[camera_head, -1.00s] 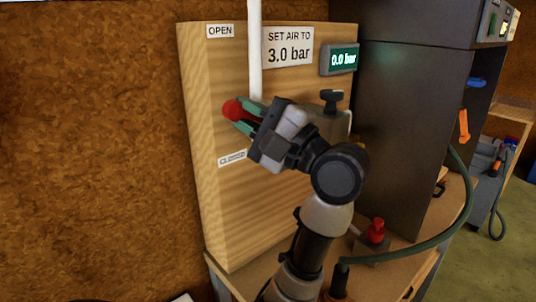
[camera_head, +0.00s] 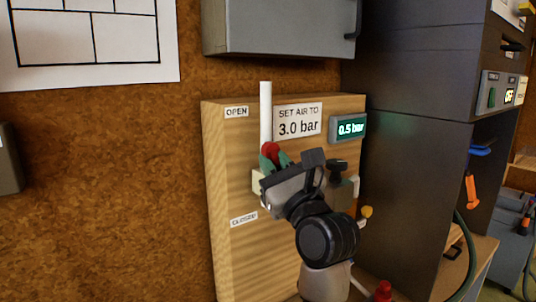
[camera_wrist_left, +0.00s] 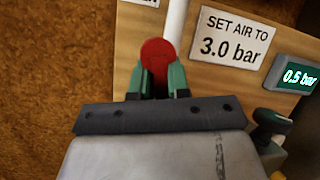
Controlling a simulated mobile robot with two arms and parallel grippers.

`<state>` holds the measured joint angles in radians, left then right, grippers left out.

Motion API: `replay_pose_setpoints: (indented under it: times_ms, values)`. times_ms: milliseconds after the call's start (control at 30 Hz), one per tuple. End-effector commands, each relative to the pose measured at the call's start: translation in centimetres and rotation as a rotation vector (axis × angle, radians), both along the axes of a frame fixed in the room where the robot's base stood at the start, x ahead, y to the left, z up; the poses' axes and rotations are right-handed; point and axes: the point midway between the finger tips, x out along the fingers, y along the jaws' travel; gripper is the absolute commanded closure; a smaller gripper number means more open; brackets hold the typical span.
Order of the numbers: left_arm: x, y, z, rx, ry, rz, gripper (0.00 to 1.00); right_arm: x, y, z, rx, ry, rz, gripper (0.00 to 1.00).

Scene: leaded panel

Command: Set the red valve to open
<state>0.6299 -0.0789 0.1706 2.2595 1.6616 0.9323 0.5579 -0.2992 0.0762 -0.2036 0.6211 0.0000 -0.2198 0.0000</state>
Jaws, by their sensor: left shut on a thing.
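The red valve (camera_head: 270,149) is on the wooden panel (camera_head: 235,265), in front of a white vertical pipe (camera_head: 265,105). Its red handle end points up; it also shows in the left wrist view (camera_wrist_left: 156,57). The OPEN label (camera_head: 236,112) is above and left of it; the CLOSED label (camera_head: 244,219) is below. My left gripper (camera_head: 273,159) is shut on the red handle, with a green fingertip on each side. The gripper hides the valve's body and pivot. My right gripper is not in view.
A display (camera_head: 348,127) reads 0.5 bar beside a sign (camera_head: 298,121) saying SET AIR TO 3.0 bar. A dark knob (camera_head: 341,171) is just right of my gripper. A grey cabinet (camera_head: 285,28) hangs above; a dark cabinet (camera_head: 405,130) stands to the right.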

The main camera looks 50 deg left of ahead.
Motion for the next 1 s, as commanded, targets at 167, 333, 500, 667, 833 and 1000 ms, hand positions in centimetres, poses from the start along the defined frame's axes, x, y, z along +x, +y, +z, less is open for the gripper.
replay_pose_setpoints:
  times_ms: [167,333,500,667,833,1000]
  values:
    - [0.6,0.0,0.3,0.004,0.091,0.0,1.0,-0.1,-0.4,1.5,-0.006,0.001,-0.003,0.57]
    - [0.8,0.0,0.1,0.006,0.14,0.0,1.0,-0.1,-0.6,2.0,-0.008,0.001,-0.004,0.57]
    - [0.9,0.0,0.0,0.008,0.16,0.0,1.0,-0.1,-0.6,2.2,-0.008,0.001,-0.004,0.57]
    - [1.0,0.0,0.0,0.008,0.164,0.0,1.0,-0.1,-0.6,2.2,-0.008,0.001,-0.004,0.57]
    - [1.0,0.0,-0.1,0.007,0.163,0.001,1.0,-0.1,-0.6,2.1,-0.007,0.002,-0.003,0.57]
    - [1.0,0.0,0.0,0.008,0.162,0.001,0.65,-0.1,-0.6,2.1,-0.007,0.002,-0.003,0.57]
